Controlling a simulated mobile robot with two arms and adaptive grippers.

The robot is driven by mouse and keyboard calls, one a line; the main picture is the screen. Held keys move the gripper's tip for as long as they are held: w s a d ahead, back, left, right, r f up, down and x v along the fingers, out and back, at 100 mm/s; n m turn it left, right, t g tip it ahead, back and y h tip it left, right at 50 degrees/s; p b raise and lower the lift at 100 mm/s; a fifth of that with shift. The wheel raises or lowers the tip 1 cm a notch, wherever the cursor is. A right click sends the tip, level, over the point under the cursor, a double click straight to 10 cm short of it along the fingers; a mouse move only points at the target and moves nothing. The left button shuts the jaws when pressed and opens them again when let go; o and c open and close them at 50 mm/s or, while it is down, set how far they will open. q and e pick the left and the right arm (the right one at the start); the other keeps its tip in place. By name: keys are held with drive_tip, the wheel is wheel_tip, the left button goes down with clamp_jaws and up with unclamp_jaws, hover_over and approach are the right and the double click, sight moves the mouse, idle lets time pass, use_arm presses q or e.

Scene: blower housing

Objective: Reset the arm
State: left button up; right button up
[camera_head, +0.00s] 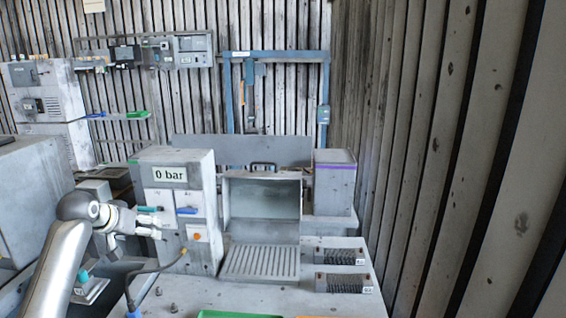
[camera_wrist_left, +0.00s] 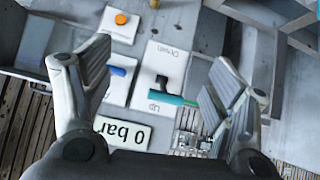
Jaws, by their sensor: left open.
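My left arm comes in from the left in the head view. Its gripper (camera_head: 152,222) is in front of the grey control box (camera_head: 205,165) with the "0 bar" display (camera_head: 170,174). In the left wrist view the gripper (camera_wrist_left: 150,85) is open, its two fingers apart with nothing held. Between the fingers are a teal-handled lever (camera_wrist_left: 178,99) on a plate marked "Up" and "Down", and a blue handle (camera_wrist_left: 118,71). The teal handle reaches toward the right finger; I cannot tell if they touch. My right gripper is not in view.
An open blower housing (camera_head: 263,197) with a slotted tray (camera_head: 260,262) stands right of the control box. Two dark-topped blocks (camera_head: 340,257) lie to its right. A grey bin (camera_head: 335,185) is behind them. A cable runs over the table front, near a green item (camera_head: 238,314).

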use_arm(q)
drive_tip(key=s+d+f+m+g, duration=0.1)
drive_tip(key=s+d+f+g, duration=0.1)
drive_tip(key=s+d+f, duration=0.65)
drive_tip(key=s+d+f+m+g, duration=0.15)
drive_tip(key=s+d+f, duration=0.35)
drive_tip(key=s+f, duration=0.65)
drive_tip(key=s+d+f+g, duration=0.1)
drive_tip(key=s+d+f, duration=0.2)
drive_tip(key=s, duration=1)
drive_tip(key=s+d+f+g, duration=0.1)
drive_tip(key=s+d+f, duration=0.15)
drive_tip(key=s, duration=1.05)
wheel_tip(320, 180, down, 29)
drive_tip(key=g+b, duration=0.2)
drive_tip(key=b, duration=0.2)
drive_tip(key=s+a+f+b, duration=0.2)
drive_tip(key=s+f+b, duration=0.1)
drive_tip(key=s+f, duration=1.4)
wheel_tip(320, 180, down, 3)
drive_tip(key=shift+s+a+f+m+g, duration=0.1)
drive_tip(key=shift+s+a+m+g, duration=0.05)
drive_tip(key=shift+s+m+g, duration=0.25)
